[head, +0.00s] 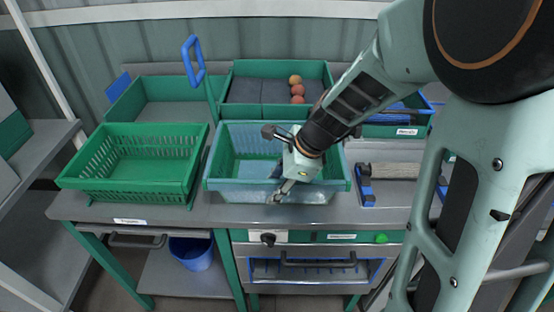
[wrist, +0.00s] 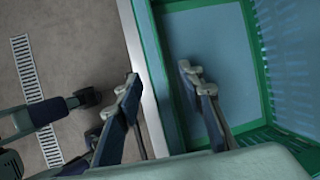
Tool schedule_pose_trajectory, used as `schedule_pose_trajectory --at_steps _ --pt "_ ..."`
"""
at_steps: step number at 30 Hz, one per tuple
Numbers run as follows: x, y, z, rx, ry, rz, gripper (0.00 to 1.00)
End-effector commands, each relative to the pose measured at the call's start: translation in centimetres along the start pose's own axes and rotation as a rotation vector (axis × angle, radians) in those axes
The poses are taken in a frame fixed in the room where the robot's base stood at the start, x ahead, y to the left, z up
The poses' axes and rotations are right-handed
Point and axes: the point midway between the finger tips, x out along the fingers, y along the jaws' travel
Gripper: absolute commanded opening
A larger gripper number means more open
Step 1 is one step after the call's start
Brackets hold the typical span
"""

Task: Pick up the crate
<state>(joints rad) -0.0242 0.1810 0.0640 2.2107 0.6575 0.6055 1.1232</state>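A pale blue crate with green inner walls (head: 236,190) stands at the middle front of the bench. It looks empty except where my arm hides part of the inside. My gripper (head: 283,189) is at its front wall, right of the middle. In the wrist view, the fingers of my gripper (wrist: 160,79) are apart, one on the outer side of the crate's wall (wrist: 157,50) and one on the inner side. I cannot tell whether either finger touches the wall. A green slatted crate (head: 125,190) stands to the left, empty.
Behind are a crate with round orange-red fruit (head: 297,90), another green crate (head: 170,112) and a blue loop handle (head: 193,60). A roller with blue ends (head: 392,171) lies to the right. A blue bucket (head: 192,253) is below the bench. Side shelves stand at left.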

Motion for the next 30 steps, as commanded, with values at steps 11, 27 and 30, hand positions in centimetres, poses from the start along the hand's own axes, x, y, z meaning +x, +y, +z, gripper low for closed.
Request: schedule_pose_trajectory --at_steps 11,27,30 --pt "-0.05 -0.01 0.01 0.000 0.000 0.000 0.00" --pt "-0.25 -0.10 0.08 0.001 0.000 -0.001 0.00" --pt "-0.61 -0.16 0.23 0.001 0.000 -0.001 0.00"
